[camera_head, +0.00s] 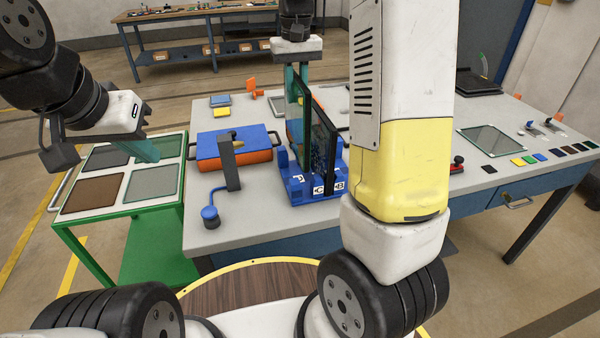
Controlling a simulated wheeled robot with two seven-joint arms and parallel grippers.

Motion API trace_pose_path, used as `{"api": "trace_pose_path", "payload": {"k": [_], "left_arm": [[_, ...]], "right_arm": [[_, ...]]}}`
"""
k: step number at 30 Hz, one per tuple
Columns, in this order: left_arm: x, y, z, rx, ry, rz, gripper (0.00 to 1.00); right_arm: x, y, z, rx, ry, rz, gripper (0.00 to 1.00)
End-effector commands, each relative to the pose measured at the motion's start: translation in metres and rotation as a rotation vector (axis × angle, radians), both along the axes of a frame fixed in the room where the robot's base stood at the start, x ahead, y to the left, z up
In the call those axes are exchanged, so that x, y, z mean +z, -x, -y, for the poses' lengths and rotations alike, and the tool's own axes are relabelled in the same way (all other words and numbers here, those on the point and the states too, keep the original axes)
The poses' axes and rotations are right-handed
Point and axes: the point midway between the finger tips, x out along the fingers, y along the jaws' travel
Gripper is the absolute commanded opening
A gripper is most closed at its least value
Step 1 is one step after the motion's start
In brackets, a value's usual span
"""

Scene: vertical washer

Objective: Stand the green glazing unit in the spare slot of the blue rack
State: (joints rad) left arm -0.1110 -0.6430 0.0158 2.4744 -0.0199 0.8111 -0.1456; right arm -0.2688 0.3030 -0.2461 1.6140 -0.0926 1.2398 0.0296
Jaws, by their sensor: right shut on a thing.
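The blue rack (312,190) stands near the table's front edge, with white letter labels on its front. A dark-edged pane (323,150) stands upright in it. A green-tinted pane, seemingly the green glazing unit (301,115), is upright just left of the dark pane, over the rack's left part. My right gripper (299,72) is above the rack, shut on the green unit's upper part. I cannot tell whether its lower edge is in a slot. My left gripper (144,150) hangs over the green cart at left; its jaw gap cannot be made out.
The green cart (120,212) carries several flat panes. Left of the rack are a blue and orange case (237,152), a grey post (229,165) and a blue knob (210,214). My arm hides the table right of the rack. A glass pane (490,140) lies at far right.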

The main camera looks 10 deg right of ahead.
Motion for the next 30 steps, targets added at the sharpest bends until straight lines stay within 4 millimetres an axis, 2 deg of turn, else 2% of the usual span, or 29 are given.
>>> {"api": "trace_pose_path", "payload": {"k": [6,15,23,30], "left_arm": [[0.003,0.008,-0.004,0.146,0.098,0.008,0.00],[0.003,0.008,-0.005,0.159,0.107,0.007,0.00],[0.003,0.008,-0.005,0.158,0.106,0.008,0.00],[0.003,0.008,-0.005,0.158,0.106,0.008,0.00]], "right_arm": [[-0.002,0.000,0.000,0.001,-0.001,0.002,0.00],[-0.048,0.000,0.000,0.000,-0.001,0.000,0.00],[-0.066,-0.001,0.000,0.000,-0.001,0.003,0.00],[-0.095,0.000,0.000,0.000,0.000,0.001,0.00]]}}
